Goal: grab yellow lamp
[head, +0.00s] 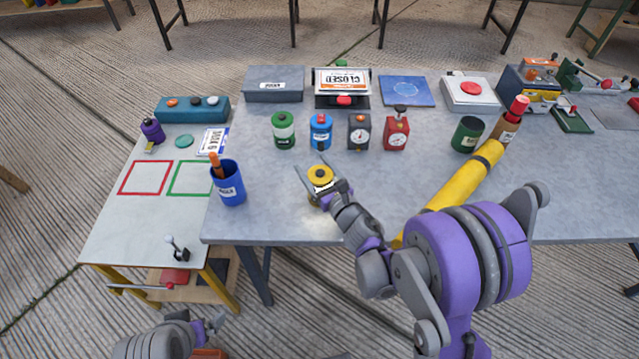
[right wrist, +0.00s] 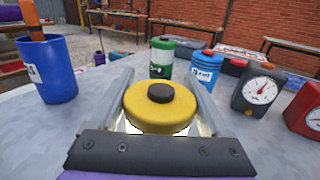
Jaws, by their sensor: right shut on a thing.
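The yellow lamp (head: 320,176) has a round yellow top with a dark knob and a bright, lit body below. It stands on the grey table near its front edge. In the right wrist view the lamp (right wrist: 160,106) sits between the two fingers. My right gripper (head: 325,182) is shut on the lamp, one finger on each side; it also fills the lower right wrist view (right wrist: 160,98). The lamp's underside is hidden. My left gripper (head: 212,326) is low at the bottom of the head view, away from the tables, and its finger opening is unclear.
A blue cup (head: 229,184) stands left of the lamp. Behind are a green lamp (head: 284,132), a blue lamp (head: 321,133), a dark gauge (head: 359,133) and a red gauge (head: 397,132). A white side table (head: 125,218) adjoins at left. Table right of the lamp is partly clear.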

